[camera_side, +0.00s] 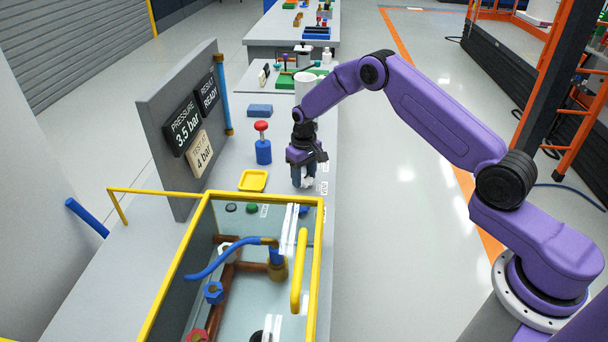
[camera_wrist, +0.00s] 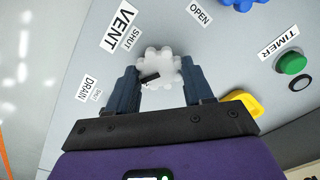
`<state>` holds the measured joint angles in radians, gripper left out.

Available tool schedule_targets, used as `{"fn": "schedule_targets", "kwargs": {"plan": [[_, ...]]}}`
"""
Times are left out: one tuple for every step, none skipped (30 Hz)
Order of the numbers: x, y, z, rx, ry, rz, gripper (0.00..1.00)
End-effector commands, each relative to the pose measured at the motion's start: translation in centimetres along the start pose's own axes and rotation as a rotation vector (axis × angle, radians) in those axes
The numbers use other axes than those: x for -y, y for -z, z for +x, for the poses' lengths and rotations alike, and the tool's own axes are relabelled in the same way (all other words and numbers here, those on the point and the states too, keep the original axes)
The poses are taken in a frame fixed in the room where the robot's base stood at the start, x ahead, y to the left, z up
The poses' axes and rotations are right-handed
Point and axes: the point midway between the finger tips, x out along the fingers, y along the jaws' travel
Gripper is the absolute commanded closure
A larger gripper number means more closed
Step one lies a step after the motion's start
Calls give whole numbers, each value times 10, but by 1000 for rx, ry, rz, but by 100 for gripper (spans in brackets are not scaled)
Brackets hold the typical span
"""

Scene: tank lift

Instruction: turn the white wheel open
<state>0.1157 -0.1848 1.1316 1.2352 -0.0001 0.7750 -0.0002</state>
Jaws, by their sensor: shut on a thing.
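The white wheel (camera_wrist: 158,66) is a small lobed knob on the grey bench top, with a black mark across its face pointing to the lower left. My gripper (camera_wrist: 162,78) has one dark blue finger on each side of it and is shut on it. VENT (camera_wrist: 124,22) and SHUT (camera_wrist: 134,39) labels lie to the wheel's upper left, and an OPEN label (camera_wrist: 199,14) to its upper right. In the side view my gripper (camera_side: 304,178) points down at the bench and mostly hides the wheel.
A yellow tray (camera_side: 253,180) and a blue post with a red knob (camera_side: 262,146) stand left of my gripper. A yellow-framed tank (camera_side: 320,262) is in front. A green button (camera_wrist: 292,63) sits by a TIMER label. The panel (camera_side: 182,128) reads PRESSURE 3.5 bar and TEST AT 4 bar.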

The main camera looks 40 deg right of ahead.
Motion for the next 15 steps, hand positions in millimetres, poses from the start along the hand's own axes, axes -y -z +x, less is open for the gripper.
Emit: {"fn": "schedule_targets", "kwargs": {"plan": [[0, 0, 0, -1, 0, -44, 79], [0, 0, 0, -1, 0, -71, 79], [0, 0, 0, 0, 0, -106, 79], [0, 0, 0, 0, 0, -132, 79], [0, 0, 0, -1, 0, -158, 79], [1, 0, 0, -1, 0, -190, 79], [1, 0, 0, -1, 0, -214, 79], [1, 0, 0, -1, 0, -236, 79], [1, 0, 0, -1, 0, -264, 79], [1, 0, 0, -1, 0, -284, 79], [1, 0, 0, -1, 0, -304, 79], [1, 0, 0, -1, 0, -327, 79], [1, 0, 0, -1, 0, -344, 79], [1, 0, 0, -1, 0, -360, 79], [1, 0, -1, -1, 0, -378, 79]]}}
